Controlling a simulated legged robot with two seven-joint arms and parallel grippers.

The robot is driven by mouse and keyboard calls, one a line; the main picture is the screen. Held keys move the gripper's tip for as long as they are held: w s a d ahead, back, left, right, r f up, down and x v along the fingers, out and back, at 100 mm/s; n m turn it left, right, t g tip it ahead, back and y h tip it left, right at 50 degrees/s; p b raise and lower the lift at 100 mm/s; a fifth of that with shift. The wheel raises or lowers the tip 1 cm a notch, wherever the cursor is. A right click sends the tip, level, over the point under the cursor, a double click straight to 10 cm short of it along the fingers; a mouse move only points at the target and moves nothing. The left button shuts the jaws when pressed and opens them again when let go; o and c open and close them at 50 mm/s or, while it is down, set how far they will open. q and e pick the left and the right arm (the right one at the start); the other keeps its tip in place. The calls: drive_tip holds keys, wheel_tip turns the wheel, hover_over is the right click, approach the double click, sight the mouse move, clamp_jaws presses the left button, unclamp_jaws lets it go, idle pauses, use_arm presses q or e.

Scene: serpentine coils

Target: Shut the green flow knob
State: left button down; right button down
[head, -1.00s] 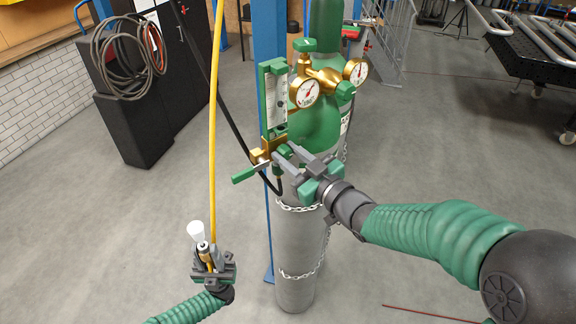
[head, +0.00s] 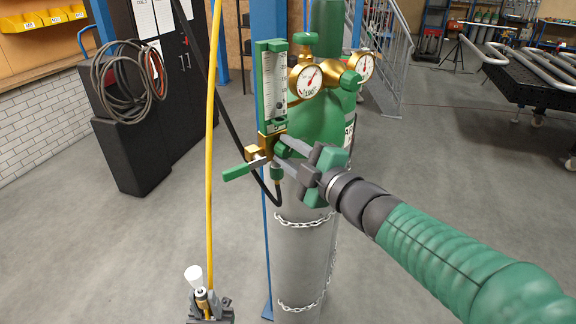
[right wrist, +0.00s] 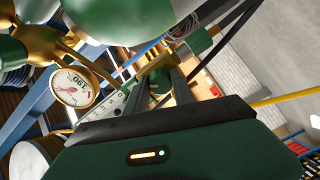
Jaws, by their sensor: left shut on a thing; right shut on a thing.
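The flowmeter (head: 272,88) is a green-framed clear tube with a scale, upright on a brass block in the head view. The green flow knob (head: 282,148) sits low on its right side, mostly hidden by my right gripper (head: 283,157). That gripper reaches in from the right and is shut on the knob; in the right wrist view a bit of green knob (right wrist: 160,84) shows between the fingers. My left gripper (head: 209,310), at the bottom edge, is shut on a torch (head: 203,298) with a white cup and yellow hose.
A green lever (head: 238,172) sticks out left below the flowmeter. The regulator gauges (head: 309,80) are close above my right gripper. A chained grey-and-green cylinder (head: 303,245) stands behind a black hose.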

drive_tip(key=n+b, duration=0.2)
drive_tip(key=f+n+b, duration=0.1)
drive_tip(key=n+b, duration=0.1)
drive_tip(key=shift+a, duration=0.1)
drive_tip(key=shift+r+n+b, duration=0.1)
drive_tip(key=shift+n+b, duration=1.1)
drive_tip(key=shift+n, duration=0.5)
drive_tip(key=c, duration=1.3)
unclamp_jaws()
drive_tip(key=shift+s, duration=0.1)
drive_tip(key=shift+o, duration=1.1)
drive_tip(key=shift+r, duration=0.15)
